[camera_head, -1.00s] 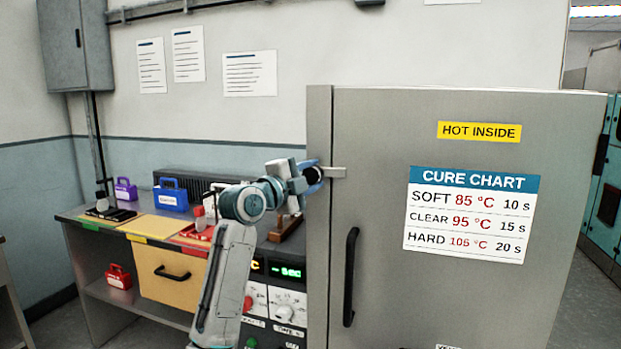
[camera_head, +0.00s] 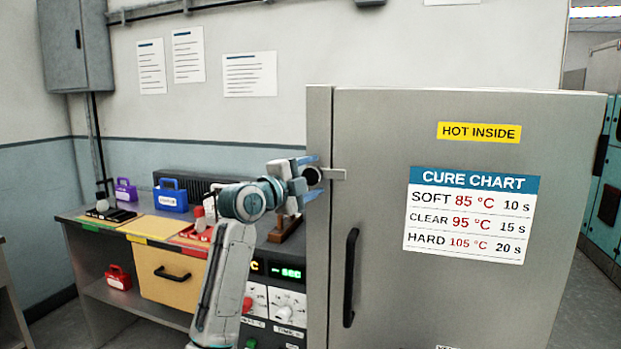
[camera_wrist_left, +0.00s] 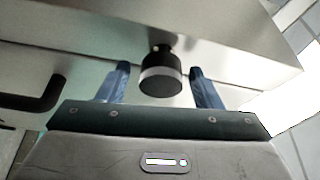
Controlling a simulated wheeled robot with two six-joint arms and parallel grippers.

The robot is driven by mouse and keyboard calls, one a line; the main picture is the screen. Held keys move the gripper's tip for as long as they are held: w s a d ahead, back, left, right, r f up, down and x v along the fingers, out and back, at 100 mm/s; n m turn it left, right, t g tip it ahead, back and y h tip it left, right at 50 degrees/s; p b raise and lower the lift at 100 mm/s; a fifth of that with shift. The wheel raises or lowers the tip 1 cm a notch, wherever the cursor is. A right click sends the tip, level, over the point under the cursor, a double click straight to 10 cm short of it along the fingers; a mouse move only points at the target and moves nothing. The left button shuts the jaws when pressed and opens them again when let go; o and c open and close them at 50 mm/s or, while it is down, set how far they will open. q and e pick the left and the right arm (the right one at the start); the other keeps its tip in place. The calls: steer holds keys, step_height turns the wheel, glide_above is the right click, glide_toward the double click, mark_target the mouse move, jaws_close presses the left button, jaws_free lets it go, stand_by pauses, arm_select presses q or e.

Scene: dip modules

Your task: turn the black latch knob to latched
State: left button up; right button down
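The black latch knob (camera_wrist_left: 160,82) shows in the left wrist view as a round dark knob with a pale band, on a short stem from the metal cabinet. In the head view the knob (camera_head: 312,176) is a dark round shape beside the metal latch bar (camera_head: 334,174), which reaches across the gap onto the door (camera_head: 460,300). My left gripper (camera_wrist_left: 158,85) is open, with one blue finger on each side of the knob and a visible gap to both. It also shows in the head view (camera_head: 312,172). My right gripper is not in view.
The door's black handle (camera_head: 351,277) is below the latch. Left of the cabinet is a bench with a blue box (camera_head: 171,195), a purple box (camera_head: 125,190), a wooden stand (camera_head: 286,228) and a control panel with dials (camera_head: 288,302).

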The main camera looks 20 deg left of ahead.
arm_select(q)
steer(key=shift+s+a, duration=0.15)
steer(key=shift+s, duration=0.15)
steer(key=b+v, duration=0.2)
steer(key=v, duration=0.8)
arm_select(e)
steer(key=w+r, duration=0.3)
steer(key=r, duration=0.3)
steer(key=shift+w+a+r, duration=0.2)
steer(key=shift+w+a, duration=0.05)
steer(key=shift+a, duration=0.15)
arm_select(q)
steer(key=shift+f, duration=0.1)
